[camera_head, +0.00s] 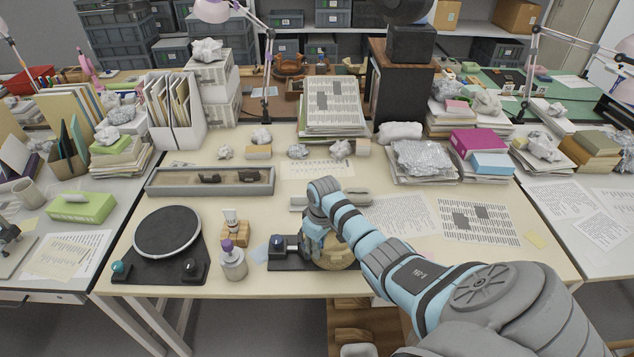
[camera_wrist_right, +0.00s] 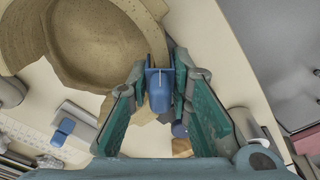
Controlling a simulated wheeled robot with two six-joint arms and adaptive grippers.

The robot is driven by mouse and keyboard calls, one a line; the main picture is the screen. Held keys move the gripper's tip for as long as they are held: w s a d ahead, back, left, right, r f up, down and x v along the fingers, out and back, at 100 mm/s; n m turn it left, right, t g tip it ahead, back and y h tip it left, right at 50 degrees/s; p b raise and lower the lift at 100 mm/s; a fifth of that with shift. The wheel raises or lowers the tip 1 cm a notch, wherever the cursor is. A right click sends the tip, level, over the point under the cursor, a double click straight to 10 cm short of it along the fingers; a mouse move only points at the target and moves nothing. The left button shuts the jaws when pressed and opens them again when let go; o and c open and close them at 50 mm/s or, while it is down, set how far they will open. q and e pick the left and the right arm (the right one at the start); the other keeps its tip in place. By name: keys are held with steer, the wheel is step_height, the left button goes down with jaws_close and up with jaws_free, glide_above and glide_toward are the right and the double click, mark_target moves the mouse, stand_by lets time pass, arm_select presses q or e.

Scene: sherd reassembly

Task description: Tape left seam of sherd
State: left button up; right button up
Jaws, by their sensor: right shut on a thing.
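The tan sherd vessel (camera_head: 332,256) stands on a black stand (camera_head: 290,264) at the front middle of the bench, partly hidden by my right arm. In the right wrist view it shows as a hollow tan pot (camera_wrist_right: 28,45) with a broken, stepped edge. My right gripper (camera_head: 316,232) is down at the vessel. In the wrist view its teal fingers (camera_wrist_right: 160,74) are shut on a small blue piece (camera_wrist_right: 159,98), close beside the vessel's wall. I cannot tell whether the piece touches the seam. My left gripper is not in view.
A black turntable (camera_head: 167,232) stands at the left, with a purple-capped bottle (camera_head: 232,262) and a wooden block (camera_head: 236,238) between it and the vessel. A grey tray (camera_head: 210,181) lies behind. Printed sheets (camera_head: 478,222) cover the right side.

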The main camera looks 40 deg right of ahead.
stand_by(0.3)
steer(key=o, duration=0.8)
steer(key=r, duration=0.8)
steer(key=s+r, duration=0.1)
steer(key=r, duration=0.3)
steer(key=shift+d, duration=0.1)
steer(key=shift+f, duration=0.1)
